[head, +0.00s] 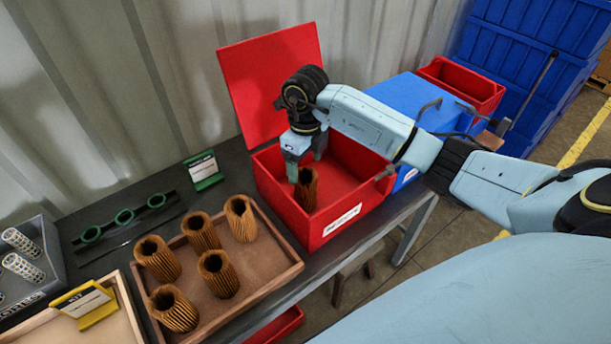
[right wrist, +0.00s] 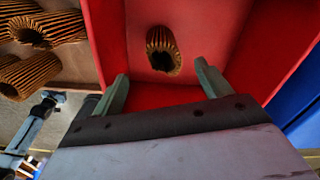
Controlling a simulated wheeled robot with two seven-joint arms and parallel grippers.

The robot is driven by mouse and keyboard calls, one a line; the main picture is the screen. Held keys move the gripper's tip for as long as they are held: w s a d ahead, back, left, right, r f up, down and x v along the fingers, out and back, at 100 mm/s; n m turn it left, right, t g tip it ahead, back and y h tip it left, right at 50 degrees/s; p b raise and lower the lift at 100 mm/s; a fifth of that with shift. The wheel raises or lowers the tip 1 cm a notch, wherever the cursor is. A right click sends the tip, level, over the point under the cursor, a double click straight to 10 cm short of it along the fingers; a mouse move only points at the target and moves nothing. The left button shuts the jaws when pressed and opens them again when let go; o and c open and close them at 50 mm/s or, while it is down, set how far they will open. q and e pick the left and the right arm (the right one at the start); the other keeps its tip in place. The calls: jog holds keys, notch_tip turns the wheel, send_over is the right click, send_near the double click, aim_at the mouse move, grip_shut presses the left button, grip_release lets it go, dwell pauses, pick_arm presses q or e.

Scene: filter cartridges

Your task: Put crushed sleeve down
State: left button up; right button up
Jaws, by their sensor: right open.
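A brown pleated sleeve (head: 306,188) stands inside the open red box (head: 318,228), near its front left corner. It also shows in the right wrist view (right wrist: 162,50), beyond the fingertips. My right gripper (head: 305,172) reaches down into the red box with its fingers spread apart. In the right wrist view the two green fingers (right wrist: 163,82) are wide open and nothing is between them. The sleeve looks apart from the fingers. I cannot tell from these views how crushed it is. My left gripper does not show in the head view.
A wooden tray (head: 270,283) with several brown pleated sleeves (head: 200,232) sits left of the box. A green sign (head: 203,170), a rack with green rings (head: 124,216) and a yellow sign (head: 86,303) stand further left. A blue bin (head: 408,98) adjoins on the right.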

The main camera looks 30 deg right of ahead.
jog(key=shift+r, duration=2.15)
